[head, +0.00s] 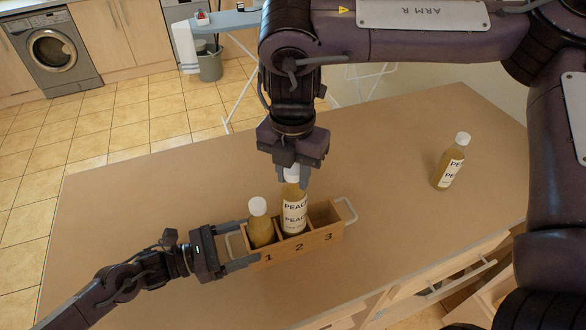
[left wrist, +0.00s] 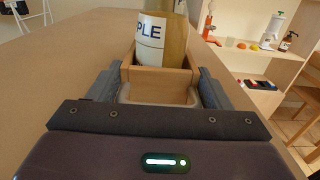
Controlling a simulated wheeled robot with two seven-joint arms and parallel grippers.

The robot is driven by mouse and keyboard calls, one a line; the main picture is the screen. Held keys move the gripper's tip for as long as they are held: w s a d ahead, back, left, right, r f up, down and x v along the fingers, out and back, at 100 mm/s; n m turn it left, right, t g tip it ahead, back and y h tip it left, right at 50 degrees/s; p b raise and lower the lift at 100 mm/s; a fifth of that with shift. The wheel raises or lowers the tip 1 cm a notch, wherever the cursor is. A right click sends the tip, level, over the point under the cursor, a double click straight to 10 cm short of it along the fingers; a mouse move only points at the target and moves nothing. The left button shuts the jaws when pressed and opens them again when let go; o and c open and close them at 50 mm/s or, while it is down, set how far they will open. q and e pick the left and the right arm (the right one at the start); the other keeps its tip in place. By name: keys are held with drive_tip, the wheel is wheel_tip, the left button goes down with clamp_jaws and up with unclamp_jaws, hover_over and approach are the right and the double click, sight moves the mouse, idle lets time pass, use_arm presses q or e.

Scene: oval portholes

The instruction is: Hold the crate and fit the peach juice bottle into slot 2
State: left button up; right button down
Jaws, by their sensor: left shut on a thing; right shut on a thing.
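Slot 3 is empty.
Another white-capped bottle (head: 448,165), its label starting "PE", stands apart on the table at the right. The brown tabletop (head: 150,210) is otherwise clear. An open drawer (head: 455,285) sits below the front edge.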

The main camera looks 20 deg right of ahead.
sight(293, 189)
drive_tip(key=shift+f, duration=0.6)
drive_tip(key=shift+f, duration=0.35)
drive_tip(key=shift+f, duration=0.7)
drive_tip(key=shift+f, duration=0.2)
idle(0.3)
drive_tip(key=shift+f, duration=0.4)
drive_tip(key=shift+f, duration=0.65)
drive_tip(key=shift+f, duration=0.3)
